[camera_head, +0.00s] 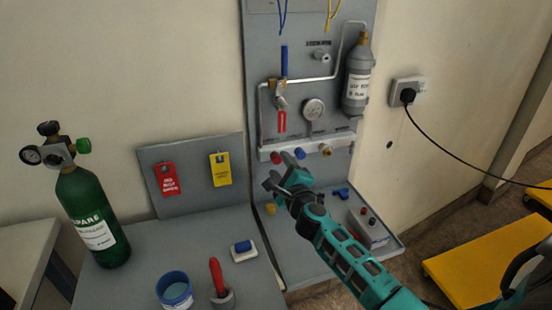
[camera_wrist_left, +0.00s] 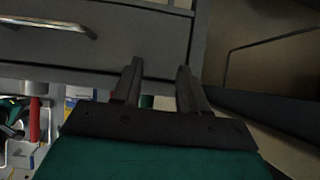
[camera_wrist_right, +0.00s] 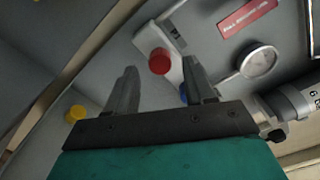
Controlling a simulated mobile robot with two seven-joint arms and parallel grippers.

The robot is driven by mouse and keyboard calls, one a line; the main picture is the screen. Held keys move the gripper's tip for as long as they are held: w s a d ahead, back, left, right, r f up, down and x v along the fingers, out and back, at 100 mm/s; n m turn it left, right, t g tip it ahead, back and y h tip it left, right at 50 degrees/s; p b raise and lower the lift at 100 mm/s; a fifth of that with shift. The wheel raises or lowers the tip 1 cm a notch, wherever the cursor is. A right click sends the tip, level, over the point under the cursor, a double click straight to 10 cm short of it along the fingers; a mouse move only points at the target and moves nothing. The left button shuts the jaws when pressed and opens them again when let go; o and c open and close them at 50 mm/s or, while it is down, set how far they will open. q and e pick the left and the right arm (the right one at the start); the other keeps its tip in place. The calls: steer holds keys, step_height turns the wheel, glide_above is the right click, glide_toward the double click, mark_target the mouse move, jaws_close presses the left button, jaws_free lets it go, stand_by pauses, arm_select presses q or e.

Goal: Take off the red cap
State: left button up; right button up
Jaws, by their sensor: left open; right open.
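The red cap (camera_head: 277,157) sits at the left end of the white manifold bar (camera_head: 335,142) on the grey panel. In the right wrist view the red cap (camera_wrist_right: 160,61) shows ahead, between the fingertips and apart from them. My right gripper (camera_head: 277,177) is open and empty, just below the red cap in the head view; it also shows in the right wrist view (camera_wrist_right: 165,80). A blue cap (camera_head: 300,153) sits right of the red one, and is partly hidden by a finger in the right wrist view. My left gripper (camera_wrist_left: 160,75) is open and empty, facing a grey drawer.
A yellow cap (camera_head: 270,209) lies on the bench below the bar. A pressure gauge (camera_head: 314,109) and grey cylinder (camera_head: 357,85) are above the bar. A green cylinder (camera_head: 92,215), blue cup (camera_head: 174,290) and red-handled tool (camera_head: 217,280) stand at left.

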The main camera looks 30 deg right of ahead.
mark_target(276, 159)
steer(key=shift+w, duration=0.15)
steer(key=shift+x, duration=1.1)
jaws_close()
steer(key=n, duration=0.3)
stand_by(0.5)
steer(key=shift+d+n, duration=0.1)
steer(key=shift+n, duration=0.2)
steer(key=shift+n, duration=1.6)
